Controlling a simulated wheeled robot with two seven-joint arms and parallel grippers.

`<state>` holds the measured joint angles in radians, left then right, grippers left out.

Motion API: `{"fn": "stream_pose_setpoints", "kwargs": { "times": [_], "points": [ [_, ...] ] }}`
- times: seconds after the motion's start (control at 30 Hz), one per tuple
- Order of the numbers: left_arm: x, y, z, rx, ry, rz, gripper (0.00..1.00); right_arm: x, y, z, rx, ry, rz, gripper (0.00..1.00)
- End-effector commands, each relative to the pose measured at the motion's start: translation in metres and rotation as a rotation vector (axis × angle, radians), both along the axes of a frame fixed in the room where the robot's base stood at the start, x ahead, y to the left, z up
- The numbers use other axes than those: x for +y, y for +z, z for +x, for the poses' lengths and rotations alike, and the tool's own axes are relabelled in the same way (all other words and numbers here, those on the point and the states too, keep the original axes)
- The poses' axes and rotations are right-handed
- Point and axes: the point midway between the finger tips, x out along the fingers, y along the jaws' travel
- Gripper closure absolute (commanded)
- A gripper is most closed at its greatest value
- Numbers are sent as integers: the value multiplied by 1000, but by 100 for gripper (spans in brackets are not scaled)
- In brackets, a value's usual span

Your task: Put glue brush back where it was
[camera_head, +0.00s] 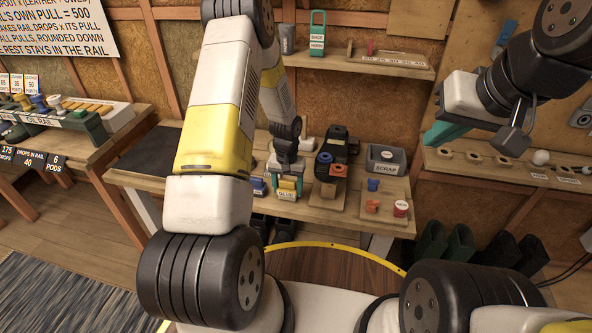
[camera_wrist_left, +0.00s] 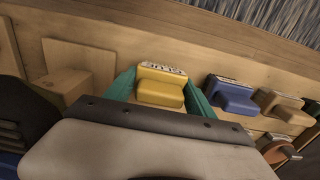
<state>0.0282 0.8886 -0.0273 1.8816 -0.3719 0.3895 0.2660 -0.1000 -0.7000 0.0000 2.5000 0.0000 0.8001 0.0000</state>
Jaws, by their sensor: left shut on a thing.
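The glue brush (camera_head: 287,192) is a yellow block with a white label reading GLUE. My left gripper (camera_head: 286,184) reaches down over the middle bench and is shut on it, one teal finger on each side. In the left wrist view the brush (camera_wrist_left: 160,88) sits between the teal fingers, label toward the bench's front edge. It is at or just above the bench top; I cannot tell whether it touches. My right gripper (camera_head: 445,132) is at the upper right, near the right-hand shelf; its opening is unclear.
A blue block (camera_wrist_left: 232,95) and a tan block (camera_wrist_left: 283,105) stand beside the brush. A wooden block (camera_wrist_left: 65,80) is on its other side. A dark machine (camera_head: 335,160), a grey SCRAP bin (camera_head: 386,159) and a red-and-white cup (camera_head: 400,208) are to the right on the bench.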

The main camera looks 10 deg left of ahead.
Motion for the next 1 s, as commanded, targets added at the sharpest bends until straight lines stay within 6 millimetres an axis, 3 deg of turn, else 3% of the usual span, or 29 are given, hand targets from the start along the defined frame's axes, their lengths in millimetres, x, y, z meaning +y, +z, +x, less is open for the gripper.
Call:
{"fn": "stream_pose_setpoints", "kwargs": {
  "times": [0.1,0.4,0.43,0.53,0.87,1.0],
  "points": [
    [0,-11,0,-1,0,0,75,0,0,0,0,0,0,100],
    [0,-13,0,-1,0,0,75,0,0,0,0,0,0,100],
    [0,-13,0,-1,0,0,35,0,0,0,0,0,0,100],
    [0,-13,0,-1,0,0,15,0,0,0,0,0,0,100],
    [0,-11,0,-2,1,0,15,0,0,0,0,0,0,100],
    [0,1,1,-4,1,0,15,0,0,0,0,0,0,100]
  ]
}}
